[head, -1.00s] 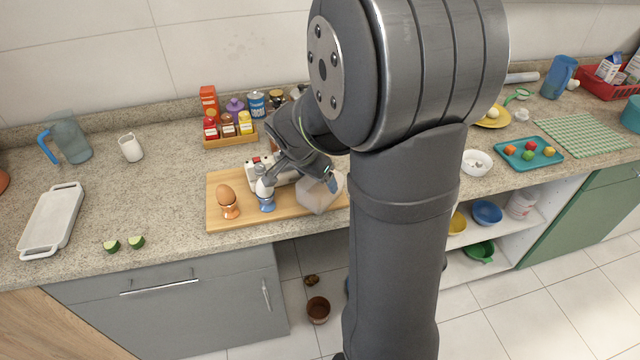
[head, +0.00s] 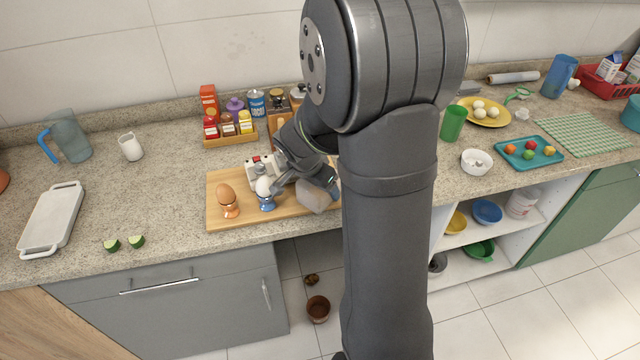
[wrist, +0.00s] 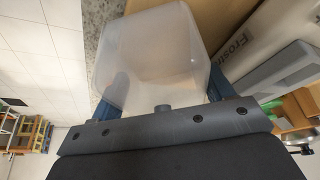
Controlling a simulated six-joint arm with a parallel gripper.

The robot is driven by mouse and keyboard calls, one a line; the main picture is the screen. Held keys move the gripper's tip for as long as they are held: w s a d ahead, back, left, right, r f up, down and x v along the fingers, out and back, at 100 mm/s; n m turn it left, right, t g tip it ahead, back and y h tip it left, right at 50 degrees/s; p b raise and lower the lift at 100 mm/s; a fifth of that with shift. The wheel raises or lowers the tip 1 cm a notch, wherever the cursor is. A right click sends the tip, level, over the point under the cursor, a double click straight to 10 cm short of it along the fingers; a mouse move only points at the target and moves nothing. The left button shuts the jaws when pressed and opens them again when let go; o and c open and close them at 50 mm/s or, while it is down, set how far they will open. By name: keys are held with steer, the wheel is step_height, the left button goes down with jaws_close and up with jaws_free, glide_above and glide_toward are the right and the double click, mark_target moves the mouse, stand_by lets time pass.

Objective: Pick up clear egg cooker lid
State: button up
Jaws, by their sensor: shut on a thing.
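The clear egg cooker lid (head: 313,197) is a translucent, boxy cover near the right part of the wooden board (head: 216,183). In the wrist view the lid (wrist: 150,50) fills the space between the two fingers, tilted, with its hollow form showing through. My gripper (wrist: 165,98) is shut on it; the fingers lie on either side of the lid. In the head view my gripper (head: 298,184) is partly hidden by my own arm. A white egg cooker body (head: 257,168) stands on the board, left of my gripper and partly covered by it.
A brown egg in an orange cup (head: 228,201) and a white egg in a blue cup (head: 265,194) stand close on the left. A condiment rack (head: 230,138) is behind. Cucumber pieces (head: 124,243) lie left on open counter.

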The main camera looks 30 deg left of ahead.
step_height(320, 180, up, 17)
steer(key=w+a+f+n+g+y, duration=0.1)
steer(key=a+n+g, duration=0.1)
steer(key=n, duration=0.8)
steer(key=w+a+f+n+g+y, duration=0.1)
steer(key=a+n, duration=0.4)
steer(key=n, duration=0.5)
steer(key=w+a+f+n+g+y, duration=0.1)
steer(key=w+a+f+n+g, duration=0.1)
steer(key=n+g, duration=0.3)
steer(key=shift+a+f+n, duration=0.2)
steer(key=shift+a+n, duration=0.1)
steer(key=shift+n, duration=0.5)
steer(key=shift+a+f+n, duration=0.2)
steer(key=shift+a+n, duration=0.1)
steer(key=shift+n, duration=0.5)
steer(key=shift+a+f+n, duration=0.2)
steer(key=shift+a+n, duration=0.1)
steer(key=shift+n, duration=0.5)
steer(key=shift+f, duration=2.6)
steer(key=shift+f, duration=1)
